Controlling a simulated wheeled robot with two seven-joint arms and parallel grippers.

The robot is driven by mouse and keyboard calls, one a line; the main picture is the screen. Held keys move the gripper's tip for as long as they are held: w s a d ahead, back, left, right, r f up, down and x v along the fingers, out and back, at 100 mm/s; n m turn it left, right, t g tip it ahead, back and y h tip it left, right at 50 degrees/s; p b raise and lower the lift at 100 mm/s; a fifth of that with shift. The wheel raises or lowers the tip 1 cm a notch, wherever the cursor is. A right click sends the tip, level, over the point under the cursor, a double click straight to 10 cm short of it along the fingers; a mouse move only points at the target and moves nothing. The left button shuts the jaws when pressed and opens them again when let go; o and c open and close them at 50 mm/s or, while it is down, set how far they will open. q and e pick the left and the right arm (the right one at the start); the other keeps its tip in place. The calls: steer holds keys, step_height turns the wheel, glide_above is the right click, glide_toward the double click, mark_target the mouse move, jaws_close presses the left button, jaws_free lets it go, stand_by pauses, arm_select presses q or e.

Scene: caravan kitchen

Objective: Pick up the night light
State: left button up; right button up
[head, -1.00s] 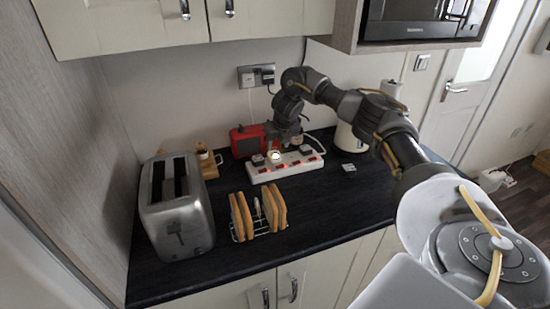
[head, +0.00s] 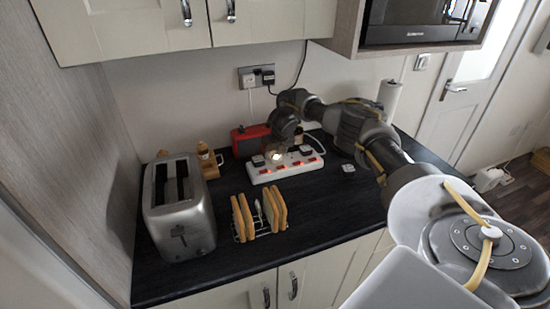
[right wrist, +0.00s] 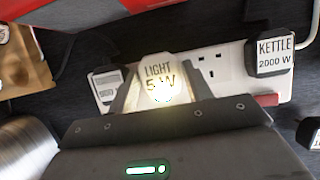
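The night light (head: 276,155) is a small glowing plug-in lamp at the left part of a white power strip (head: 290,170). In the right wrist view the night light (right wrist: 159,80) carries the label "LIGHT 5 W". My right gripper (head: 277,148) reaches down over it from behind. In the right wrist view its two fingers (right wrist: 159,92) lie close against both sides of the lamp, with no clear gap. The lamp's underside is hidden, so I cannot tell whether it is still seated in its socket. My left gripper is not in view.
A kettle plug (right wrist: 273,56) and other plugs sit in the same strip. A red appliance (head: 249,140) stands behind it. A toast rack (head: 258,216) and a steel toaster (head: 180,208) stand to the front and left. The dark worktop (head: 335,205) at right front is clear.

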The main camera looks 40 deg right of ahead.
steer(key=c, duration=0.6)
steer(key=shift+w, duration=0.1)
steer(key=shift+r, duration=0.6)
steer(key=s+a+r, duration=0.2)
steer(key=s+r, duration=0.1)
steer(key=r, duration=0.1)
steer(key=s+a+r, duration=0.3)
steer(key=s, duration=0.1)
steer(key=s+a+r, duration=0.3)
steer(key=s+r, duration=0.1)
steer(key=shift+s+a+r, duration=0.1)
steer(key=shift+s+r, duration=0.1)
steer(key=shift+r, duration=0.15)
